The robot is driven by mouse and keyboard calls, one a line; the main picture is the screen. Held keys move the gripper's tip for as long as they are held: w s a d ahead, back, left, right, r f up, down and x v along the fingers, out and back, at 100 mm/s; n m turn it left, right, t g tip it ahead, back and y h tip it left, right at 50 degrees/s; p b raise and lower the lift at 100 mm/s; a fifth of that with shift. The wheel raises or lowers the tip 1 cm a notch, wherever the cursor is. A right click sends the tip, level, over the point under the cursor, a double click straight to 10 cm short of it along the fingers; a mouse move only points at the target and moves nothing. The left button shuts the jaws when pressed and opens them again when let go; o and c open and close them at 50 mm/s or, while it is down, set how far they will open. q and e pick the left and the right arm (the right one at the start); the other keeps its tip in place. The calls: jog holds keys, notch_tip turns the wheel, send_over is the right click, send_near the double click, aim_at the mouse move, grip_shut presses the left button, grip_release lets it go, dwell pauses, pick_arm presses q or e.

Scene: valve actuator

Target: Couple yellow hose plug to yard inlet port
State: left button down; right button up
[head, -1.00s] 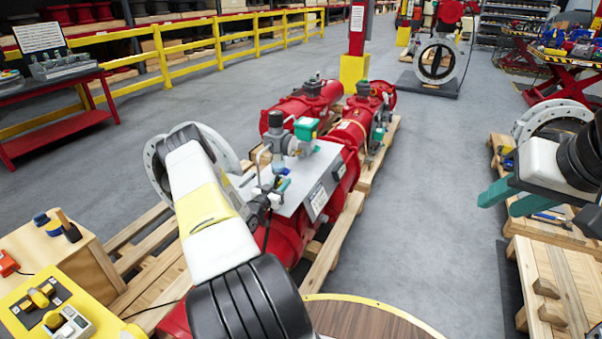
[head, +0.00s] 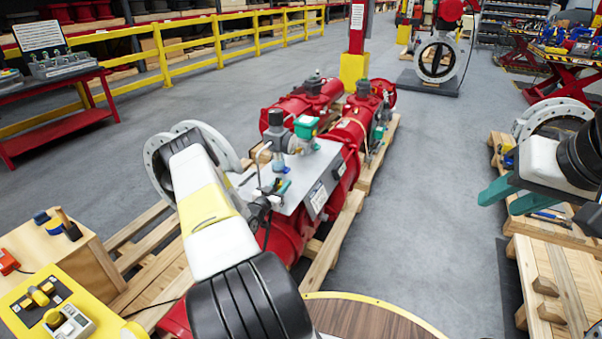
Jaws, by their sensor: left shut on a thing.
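My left gripper (head: 277,188) is at the grey mounting plate (head: 308,190) on the red valve actuator (head: 290,235), mostly behind my own white and yellow arm. The yellow of the hose plug cannot be made out. Just beyond the fingers stand a grey regulator (head: 276,140) and a green-topped fitting (head: 305,127). I cannot tell which opening is the yard inlet port, or whether the plug touches it. My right gripper (head: 508,197) is open and empty at the right.
A wooden box (head: 95,265) and a yellow control panel (head: 25,310) stand at the lower left. A wooden pallet (head: 560,275) lies at the right. A round wooden tabletop (head: 365,318) is at the front. The grey floor right of the actuator is clear.

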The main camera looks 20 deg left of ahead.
pick_arm(q)
jog(key=shift+f, duration=0.75)
jog(key=c, duration=1)
grip_release()
jog(key=shift+f, duration=0.1)
jog(key=shift+s+a, duration=0.15)
jog(key=shift+s, duration=1.8)
jog(key=shift+s+a, duration=0.15)
jog(key=shift+s, duration=1.75)
